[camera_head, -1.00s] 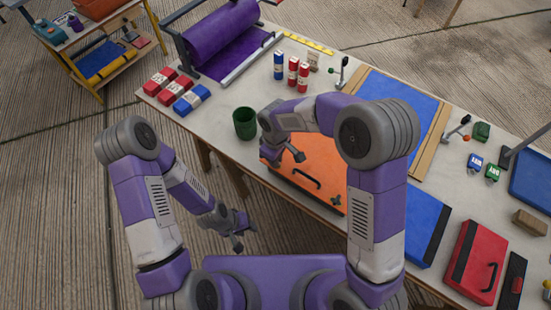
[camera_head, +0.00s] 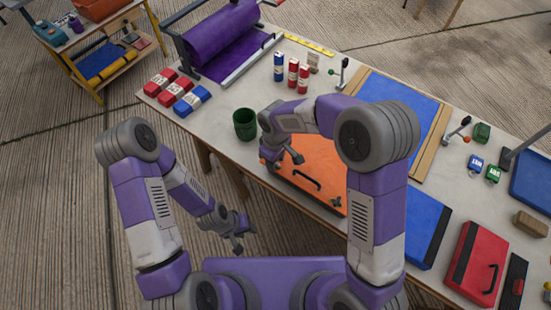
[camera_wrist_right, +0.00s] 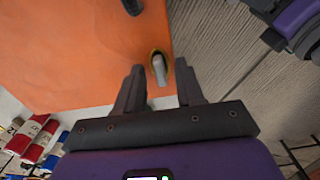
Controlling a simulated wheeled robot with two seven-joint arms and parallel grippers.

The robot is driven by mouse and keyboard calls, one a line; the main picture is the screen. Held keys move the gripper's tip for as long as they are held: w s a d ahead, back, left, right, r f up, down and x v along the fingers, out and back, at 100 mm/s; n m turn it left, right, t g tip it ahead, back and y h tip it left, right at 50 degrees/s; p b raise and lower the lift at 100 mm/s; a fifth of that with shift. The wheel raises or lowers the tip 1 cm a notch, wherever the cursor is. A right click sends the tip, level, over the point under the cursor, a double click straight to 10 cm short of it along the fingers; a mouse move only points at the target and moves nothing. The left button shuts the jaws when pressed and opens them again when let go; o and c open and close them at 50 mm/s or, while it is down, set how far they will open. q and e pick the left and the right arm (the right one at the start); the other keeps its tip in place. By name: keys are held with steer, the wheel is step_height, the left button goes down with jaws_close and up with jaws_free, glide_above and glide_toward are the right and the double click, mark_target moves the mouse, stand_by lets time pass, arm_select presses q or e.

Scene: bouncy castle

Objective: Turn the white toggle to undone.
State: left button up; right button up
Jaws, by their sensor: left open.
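The white toggle (camera_wrist_right: 159,68) is a short pale lever in a yellow ring, near the edge of the orange case (camera_wrist_right: 90,50). The case (camera_head: 320,160) lies at the table's front edge in the head view, where my right arm hides the toggle. My right gripper (camera_wrist_right: 158,80) is open, its two dark fingers on either side of the toggle with a gap showing at each side. Contact cannot be told. My right gripper also shows over the case in the head view (camera_head: 294,157). My left gripper (camera_head: 238,230) is open and empty, low in front of the table.
A black handle (camera_head: 308,180) is on the case. A green cup (camera_head: 245,124) stands just left of it. Blue and red cases (camera_head: 474,262) are at the right.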

steer(key=shift+r, duration=0.1)
step_height(320, 180, up, 7)
steer(key=shift+r+p, duration=0.2)
steer(key=shift+p, duration=0.4)
stand_by(0.3)
